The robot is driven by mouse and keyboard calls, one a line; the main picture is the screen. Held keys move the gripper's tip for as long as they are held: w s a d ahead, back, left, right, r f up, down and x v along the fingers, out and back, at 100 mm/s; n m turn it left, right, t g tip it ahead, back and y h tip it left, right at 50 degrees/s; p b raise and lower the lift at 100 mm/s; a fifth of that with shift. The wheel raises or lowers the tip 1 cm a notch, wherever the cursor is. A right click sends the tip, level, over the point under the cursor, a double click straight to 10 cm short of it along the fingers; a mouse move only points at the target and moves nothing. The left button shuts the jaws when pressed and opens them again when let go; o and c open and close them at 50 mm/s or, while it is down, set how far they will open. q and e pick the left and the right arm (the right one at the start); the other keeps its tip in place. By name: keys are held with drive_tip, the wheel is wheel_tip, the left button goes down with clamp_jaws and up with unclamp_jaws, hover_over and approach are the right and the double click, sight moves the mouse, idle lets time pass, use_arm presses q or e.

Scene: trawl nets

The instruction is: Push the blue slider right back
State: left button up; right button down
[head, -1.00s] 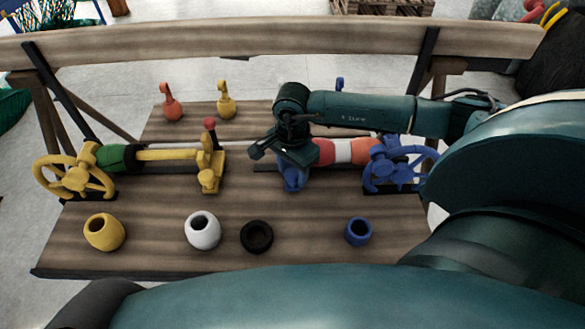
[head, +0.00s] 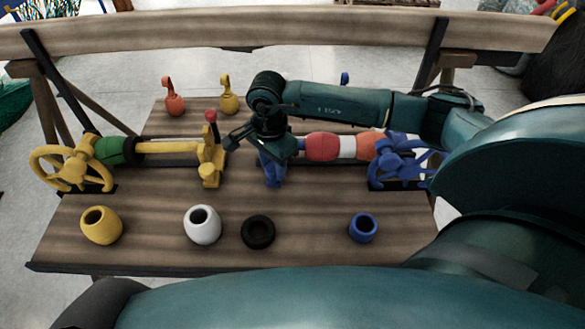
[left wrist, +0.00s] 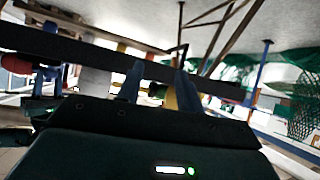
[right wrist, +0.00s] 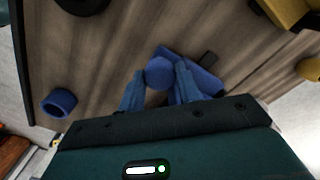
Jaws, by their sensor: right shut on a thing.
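The blue slider (head: 272,172) stands upright on the bench, left of the rod with red, white and orange floats (head: 347,147). The blue handwheel (head: 400,158) is at that rod's right end. My right gripper (head: 262,143) is over the slider from above; its hand hides the slider's top in the head view. In the right wrist view the two fingers (right wrist: 158,88) are on either side of the slider's round blue knob (right wrist: 159,72), shut on it. My left gripper (left wrist: 159,82) shows only in the left wrist view, fingers apart with nothing between them.
The yellow slider (head: 211,165) with a red knob stands close to the left of the blue one. A yellow pot (head: 101,226), white pot (head: 202,225), black ring (head: 258,232) and blue pot (head: 363,228) line the front. Red (head: 173,102) and yellow (head: 229,100) hooked weights stand behind.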

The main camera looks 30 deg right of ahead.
drive_tip(key=shift+w+a+b, duration=0.2)
drive_tip(key=shift+w+a, duration=0.15)
drive_tip(key=shift+a, duration=0.2)
drive_tip(key=shift+w+a+b, duration=0.15)
drive_tip(key=shift+w+a, duration=0.15)
drive_tip(key=shift+a, duration=0.25)
drive_tip(key=c, duration=1.4)
unclamp_jaws()
drive_tip(key=o, duration=0.4)
drive_tip(key=shift+a, duration=0.1)
use_arm(q)
drive_tip(key=shift+d+f, duration=0.1)
drive_tip(key=shift+d, duration=0.1)
use_arm(e)
drive_tip(key=shift+o, duration=0.2)
drive_tip(key=shift+r, duration=0.1)
drive_tip(key=shift+r, duration=0.25)
use_arm(q)
drive_tip(key=shift+w+d+f+b, duration=0.1)
drive_tip(key=shift+f+b, duration=0.15)
drive_tip(key=shift+b, duration=0.2)
use_arm(e)
wheel_tip(320, 180, up, 13)
drive_tip(key=shift+f, duration=0.2)
use_arm(q)
drive_tip(key=shift+h, duration=0.3)
